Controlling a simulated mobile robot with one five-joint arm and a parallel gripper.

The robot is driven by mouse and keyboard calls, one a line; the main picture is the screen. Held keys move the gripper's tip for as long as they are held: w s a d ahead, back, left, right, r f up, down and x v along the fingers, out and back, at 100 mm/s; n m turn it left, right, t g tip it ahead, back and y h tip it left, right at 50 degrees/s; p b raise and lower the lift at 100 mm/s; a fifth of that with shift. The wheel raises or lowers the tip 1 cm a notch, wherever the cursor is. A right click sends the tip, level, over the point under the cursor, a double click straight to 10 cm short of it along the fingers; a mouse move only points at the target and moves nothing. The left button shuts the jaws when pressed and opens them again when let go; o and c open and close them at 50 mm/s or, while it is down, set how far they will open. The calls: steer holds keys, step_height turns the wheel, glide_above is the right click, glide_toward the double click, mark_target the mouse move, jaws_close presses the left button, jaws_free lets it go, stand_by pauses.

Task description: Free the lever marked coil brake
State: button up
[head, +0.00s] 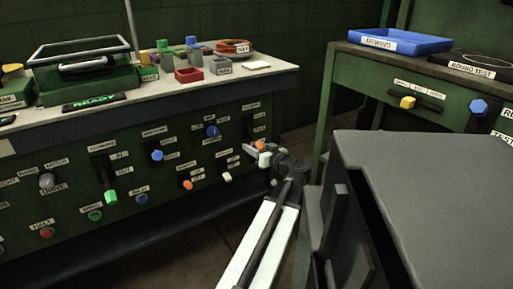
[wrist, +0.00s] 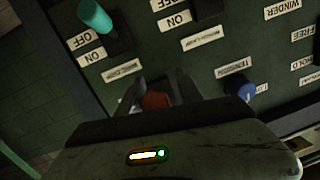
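The dark green panel (head: 120,165) under the bench carries several coloured knobs and levers with small white labels. My gripper (head: 258,150) is at the panel's right end, by an orange knob (head: 260,144). In the wrist view my gripper's fingers (wrist: 157,90) stand apart, one on each side of a red-orange knob (wrist: 155,99); firm contact does not show. The label by this knob is too blurred to read as coil brake. Labels reading FREE (wrist: 302,34) and HOLD (wrist: 301,65) show at the right of the wrist view.
A teal lever (wrist: 94,15) with ON and OFF labels and a blue knob (wrist: 240,89) are near my gripper. A second green bench (head: 355,72) with a blue tray (head: 400,41) stands at right. Open floor (head: 200,245) shows below the panel.

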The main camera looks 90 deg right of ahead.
steer(key=shift+o, duration=0.2)
steer(key=shift+s, duration=0.25)
steer(key=v, duration=0.7)
steer(key=shift+s+a+p, duration=0.15)
steer(key=shift+a+p, duration=0.2)
steer(key=shift+p, duration=0.05)
